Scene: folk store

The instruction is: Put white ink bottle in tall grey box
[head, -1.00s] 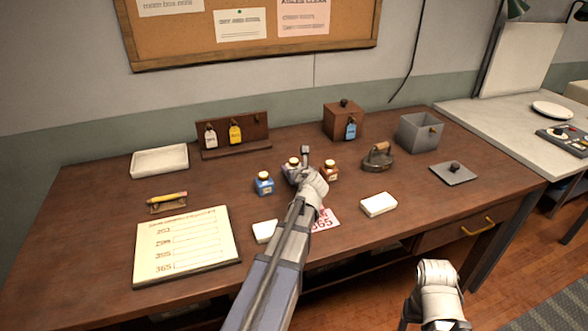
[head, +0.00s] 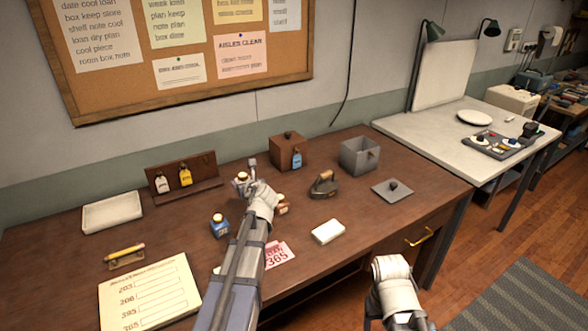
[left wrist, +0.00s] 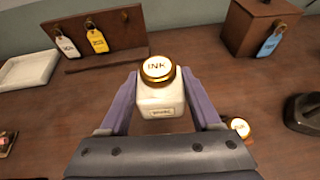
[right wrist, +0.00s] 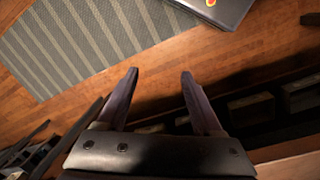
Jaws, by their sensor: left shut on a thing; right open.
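The white ink bottle (left wrist: 160,100), with a gold-rimmed cap marked INK, is between the fingers of my left gripper (left wrist: 158,85) in the left wrist view. My left gripper is shut on it and holds it upright, apparently above the desk. In the head view the bottle (head: 241,179) is partly hidden by my left arm. The tall grey box (head: 358,158) stands open-topped at the desk's back right, to the right of the held bottle. My right gripper (right wrist: 160,75) is open and empty, low in front of the desk.
A blue ink bottle (head: 219,227) and a partly hidden brown one (head: 282,209) stand near my left arm. A wooden box (head: 289,153), an iron (head: 324,185), a grey lid (head: 392,191) and a white block (head: 328,232) are to the right. A tag rack (head: 182,178) stands behind.

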